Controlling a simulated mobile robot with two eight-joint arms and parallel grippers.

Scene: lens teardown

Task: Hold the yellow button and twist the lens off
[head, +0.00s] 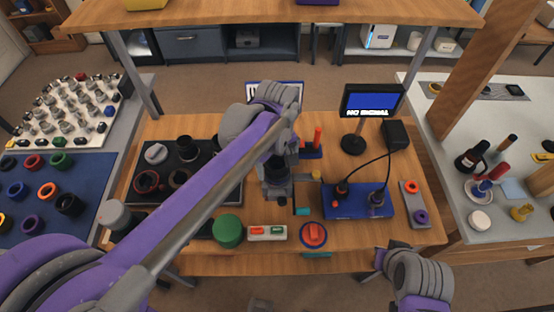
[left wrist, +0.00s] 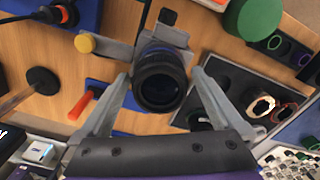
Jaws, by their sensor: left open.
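The black lens (left wrist: 160,85) points up at the camera in the left wrist view, seated in a grey holder (left wrist: 170,35). In the head view the grey holder (head: 276,187) stands mid-table, and the lens (head: 284,163) is partly covered by my left arm. The yellow button (left wrist: 85,43) sits on a side arm of the holder; it also shows in the head view (head: 316,176). My left gripper (left wrist: 160,77) is open, one finger on each side of the lens; contact cannot be told. My right arm shows at the lower right of the head view, its fingers out of sight.
A blue box (head: 358,201) with cabled parts stands right of the holder, below a small monitor (head: 372,101). A green round object (head: 228,231), a red knob (head: 313,234) and a switch strip (head: 267,233) lie in front. A dark tray (head: 205,160) with rings is left.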

